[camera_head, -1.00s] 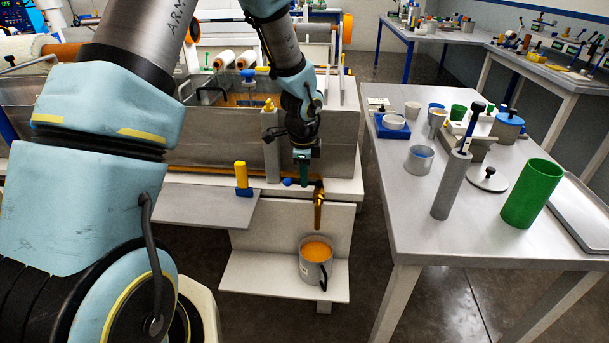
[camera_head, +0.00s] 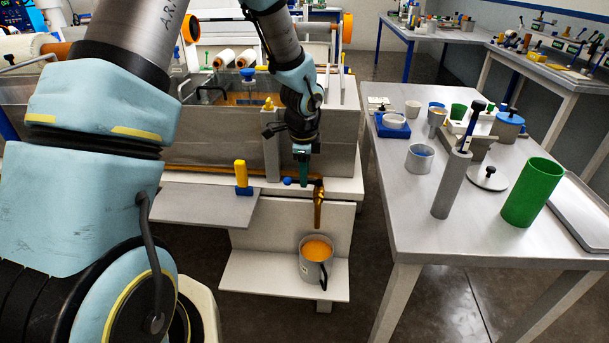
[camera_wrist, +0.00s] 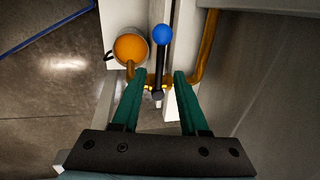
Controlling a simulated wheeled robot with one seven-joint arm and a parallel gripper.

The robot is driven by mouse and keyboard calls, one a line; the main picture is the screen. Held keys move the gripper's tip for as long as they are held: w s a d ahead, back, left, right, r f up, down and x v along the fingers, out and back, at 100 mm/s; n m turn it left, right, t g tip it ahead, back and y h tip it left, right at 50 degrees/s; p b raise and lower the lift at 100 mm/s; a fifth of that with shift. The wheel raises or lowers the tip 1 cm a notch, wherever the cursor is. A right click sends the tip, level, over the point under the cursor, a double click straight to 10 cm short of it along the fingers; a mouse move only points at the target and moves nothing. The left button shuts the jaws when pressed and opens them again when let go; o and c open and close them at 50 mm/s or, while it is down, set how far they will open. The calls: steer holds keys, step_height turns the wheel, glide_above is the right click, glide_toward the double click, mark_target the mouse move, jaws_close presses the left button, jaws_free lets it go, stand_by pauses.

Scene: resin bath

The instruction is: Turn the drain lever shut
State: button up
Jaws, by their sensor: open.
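The drain lever is a black rod with a blue ball knob (camera_wrist: 162,35); the knob also shows low on the bath's front in the head view (camera_head: 288,182). In the wrist view the rod (camera_wrist: 158,75) points away from my gripper, its near end at the brass drain pipe. My gripper (camera_wrist: 161,76) is open, with its green fingers on either side of the rod's near end, apart from it. In the head view my gripper (camera_head: 303,180) hangs just right of the knob, beside the brass spout (camera_head: 319,205). Whether the fingers are level with the rod is unclear.
A grey pot (camera_head: 306,270) of orange resin stands on the low shelf under the spout. A yellow-topped blue post (camera_head: 242,180) stands left of the lever. The bath wall (camera_head: 215,150) rises behind. A table (camera_head: 410,210) with several vessels is at right.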

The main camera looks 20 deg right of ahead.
step_height(320, 180, up, 10)
steer(key=s, duration=0.1)
steer(key=shift+s+a+f+b, duration=0.2)
steer(key=shift+s+a+b, duration=0.15)
steer(key=shift+a+b, duration=0.1)
